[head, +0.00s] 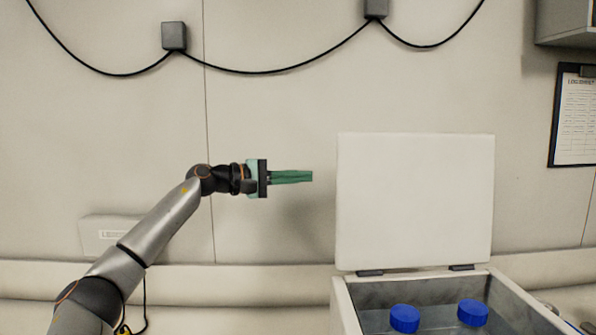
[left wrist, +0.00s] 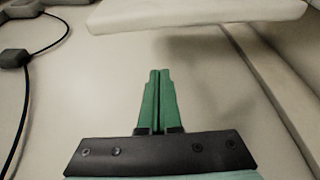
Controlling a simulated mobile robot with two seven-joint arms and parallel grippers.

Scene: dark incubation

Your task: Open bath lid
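The bath (head: 345,305) is a pale box at the lower right of the head view. Its white lid (head: 415,200) stands upright, raised on two dark hinges at the back rim. Two blue-capped bottles, one at the left (head: 405,318) and one at the right (head: 472,312), show inside. My left gripper (head: 311,176) is left of the lid, apart from it, with its green fingers pointing right. In the left wrist view the fingers (left wrist: 160,72) are together with nothing between them. A pale panel edge (left wrist: 200,14), likely the lid, crosses the top there. My right gripper is not in view.
A black cable with grey boxes (head: 174,36) hangs along the back wall. A clipboard (head: 575,118) hangs at the far right, below a grey cabinet (head: 568,22). The space between my left gripper and the lid is clear.

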